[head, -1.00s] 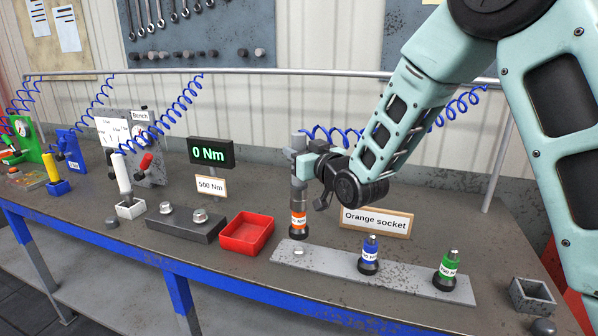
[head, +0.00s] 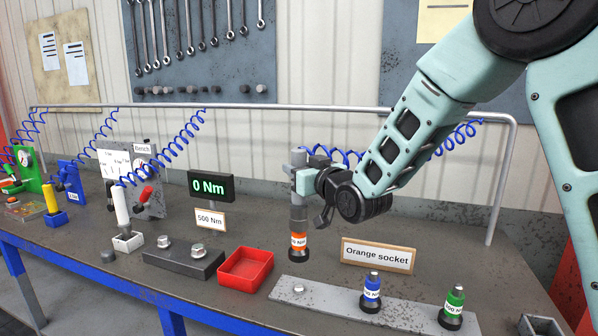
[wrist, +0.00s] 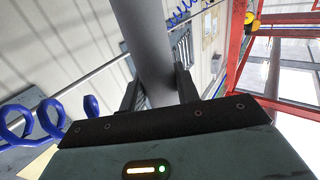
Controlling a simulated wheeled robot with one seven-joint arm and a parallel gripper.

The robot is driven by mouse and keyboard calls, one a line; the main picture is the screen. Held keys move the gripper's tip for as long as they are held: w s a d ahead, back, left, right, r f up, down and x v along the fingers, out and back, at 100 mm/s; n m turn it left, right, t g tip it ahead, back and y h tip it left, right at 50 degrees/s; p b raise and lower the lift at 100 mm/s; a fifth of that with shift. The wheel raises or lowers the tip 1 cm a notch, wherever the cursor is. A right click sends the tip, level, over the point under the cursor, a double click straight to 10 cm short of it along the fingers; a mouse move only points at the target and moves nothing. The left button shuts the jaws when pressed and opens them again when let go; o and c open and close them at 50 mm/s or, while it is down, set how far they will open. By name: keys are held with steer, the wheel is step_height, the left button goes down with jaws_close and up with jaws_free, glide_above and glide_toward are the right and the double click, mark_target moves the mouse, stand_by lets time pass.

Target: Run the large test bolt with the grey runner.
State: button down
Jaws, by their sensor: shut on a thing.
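My gripper (head: 303,182) is shut on the grey runner (head: 298,212), a tall upright tool with a blue coiled hose. The runner also fills the upper middle of the wrist view (wrist: 146,45) between both fingers. An orange-banded socket (head: 298,241) is on its lower end, hanging above the bare peg (head: 299,288) of the grey socket rack (head: 325,296). Two test bolts stand on a dark block (head: 180,265) to the left: the right one (head: 197,250) looks larger than the left one (head: 164,242). The display (head: 211,187) reads 0 Nm.
A red tray (head: 246,267) lies between the bolt block and the rack. Blue (head: 371,291) and green (head: 453,306) sockets stand on the rack. Signs read "500 Nm" (head: 209,220) and "Orange socket" (head: 377,254). A white-handled tool (head: 120,207) stands further left.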

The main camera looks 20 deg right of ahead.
steer(key=shift+r+p, duration=2.9)
steer(key=shift+r, duration=3.35)
